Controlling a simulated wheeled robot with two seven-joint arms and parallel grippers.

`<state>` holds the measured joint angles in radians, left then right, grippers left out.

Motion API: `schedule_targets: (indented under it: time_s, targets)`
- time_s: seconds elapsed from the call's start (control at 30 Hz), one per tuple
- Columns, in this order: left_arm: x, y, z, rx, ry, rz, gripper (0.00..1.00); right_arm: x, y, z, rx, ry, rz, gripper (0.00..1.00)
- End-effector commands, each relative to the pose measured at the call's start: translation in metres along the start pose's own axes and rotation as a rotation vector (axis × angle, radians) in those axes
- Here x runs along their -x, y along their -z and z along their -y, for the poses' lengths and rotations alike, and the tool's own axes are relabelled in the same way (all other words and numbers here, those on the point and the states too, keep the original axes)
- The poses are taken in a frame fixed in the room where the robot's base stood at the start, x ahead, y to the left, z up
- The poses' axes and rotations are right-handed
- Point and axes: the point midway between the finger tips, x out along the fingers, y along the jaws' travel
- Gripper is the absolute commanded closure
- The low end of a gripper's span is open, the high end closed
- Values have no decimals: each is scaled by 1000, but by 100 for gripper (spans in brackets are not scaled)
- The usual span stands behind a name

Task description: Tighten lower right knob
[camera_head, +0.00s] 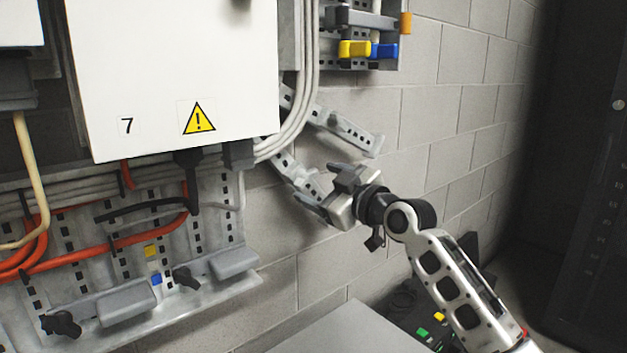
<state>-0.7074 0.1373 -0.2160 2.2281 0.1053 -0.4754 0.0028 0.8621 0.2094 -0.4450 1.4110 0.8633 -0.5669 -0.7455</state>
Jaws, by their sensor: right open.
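Two black knobs sit on the lower perforated metal rail under the white cabinet: a right one (187,277) and a left one (61,325). Each is beside a grey block handle. I cannot tell from this view how tight either knob is. My right gripper (322,190) is open and empty, in front of the block wall to the right of the cabinet's lower corner. It is above and to the right of the right knob, well apart from it. Its fingers point up and left. My left gripper is not in view.
A white cabinet (170,70) marked 7 with a warning sign hangs above the rail. Orange cables (100,247) and pale conduits (305,90) run around it. A grey flat surface (345,335) is at the bottom. A dark cabinet (590,190) stands at right.

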Motion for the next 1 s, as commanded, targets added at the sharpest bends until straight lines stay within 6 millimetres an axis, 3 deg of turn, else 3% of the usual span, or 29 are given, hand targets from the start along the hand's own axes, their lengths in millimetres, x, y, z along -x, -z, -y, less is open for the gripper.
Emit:
schedule_targets:
  time_s: [0.2,0.57,0.73,1.0]
  targets:
    - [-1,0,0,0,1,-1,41,-22,0,0,-1,1,-1,27]
    - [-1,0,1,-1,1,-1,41,-26,0,0,0,0,-1,27]
    - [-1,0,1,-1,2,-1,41,-26,0,0,0,0,-1,69]
    - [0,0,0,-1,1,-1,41,-26,0,0,-12,0,0,72]
